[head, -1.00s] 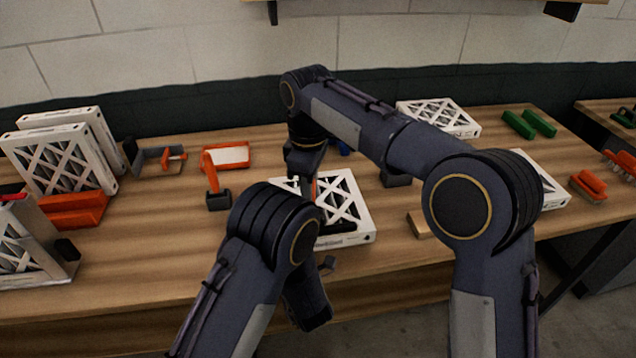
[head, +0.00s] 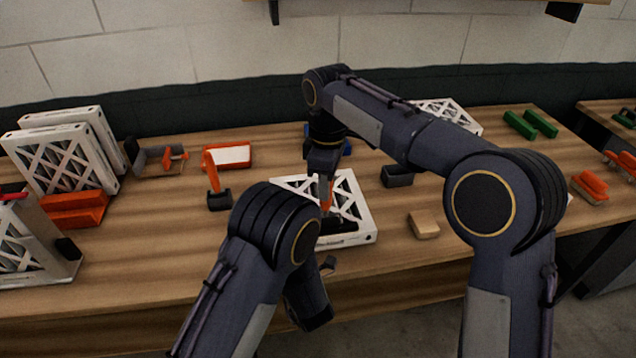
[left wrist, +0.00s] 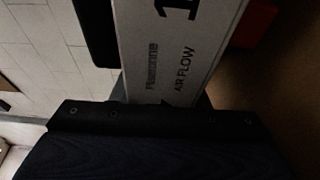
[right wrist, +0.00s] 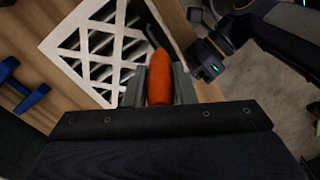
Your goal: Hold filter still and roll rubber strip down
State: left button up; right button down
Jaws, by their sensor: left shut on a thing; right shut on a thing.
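The white lattice filter (head: 356,203) lies flat on the table in the middle of the head view. My left gripper (head: 328,264) is at its front edge, mostly hidden by my arm. In the left wrist view it is shut on the filter's printed side (left wrist: 178,50). My right gripper (head: 327,182) is above the filter, shut on an orange handle (right wrist: 158,78). The handle points down at the filter's front part. A black strip-like piece (head: 340,226) shows along the filter's front; I cannot tell whether the tool touches it.
White filters (head: 55,165) stand at the left by orange blocks (head: 78,208). An orange-handled tool (head: 212,180) stands left of the filter. Green blocks (head: 520,125) lie back right.

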jog(key=shift+d+r, duration=0.15)
jog(key=shift+r, duration=3.9)
pick_arm(q)
jog(key=o, duration=1.1)
